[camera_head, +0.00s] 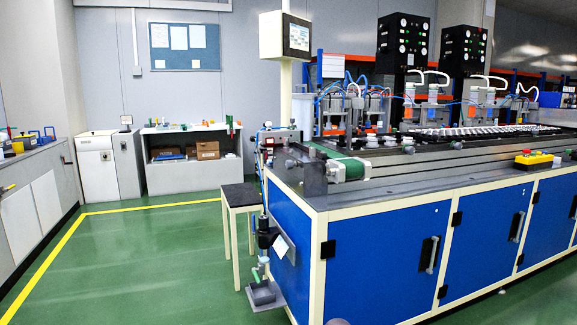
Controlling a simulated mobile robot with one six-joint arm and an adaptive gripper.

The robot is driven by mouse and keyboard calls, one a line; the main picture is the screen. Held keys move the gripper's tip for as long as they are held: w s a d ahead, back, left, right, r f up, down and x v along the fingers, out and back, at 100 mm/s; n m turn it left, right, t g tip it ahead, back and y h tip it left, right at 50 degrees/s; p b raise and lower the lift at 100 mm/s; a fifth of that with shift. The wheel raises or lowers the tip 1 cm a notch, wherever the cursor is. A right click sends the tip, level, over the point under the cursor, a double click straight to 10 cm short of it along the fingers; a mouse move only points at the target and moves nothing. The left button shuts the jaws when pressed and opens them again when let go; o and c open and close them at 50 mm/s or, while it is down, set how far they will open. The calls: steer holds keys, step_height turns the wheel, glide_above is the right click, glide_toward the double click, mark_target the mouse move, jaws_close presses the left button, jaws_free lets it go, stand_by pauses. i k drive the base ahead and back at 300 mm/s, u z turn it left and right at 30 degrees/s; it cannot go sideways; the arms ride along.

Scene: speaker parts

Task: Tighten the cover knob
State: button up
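I cannot pick out a cover knob in the head view. Small parts on the production line (400,165) at the right are too small to tell apart. My gripper is not in view.
The line's blue-doored cabinet (380,260) fills the right side. A stool (238,195) stands at its left end. A white cabinet (97,165) and a shelf table (190,135) stand at the back, a grey counter (30,160) at the left. The green floor (150,260) between is clear.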

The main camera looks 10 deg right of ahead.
mark_target(290, 164)
steer(key=u, duration=0.5)
steer(key=i, duration=1.1)
steer(key=z, duration=0.55)
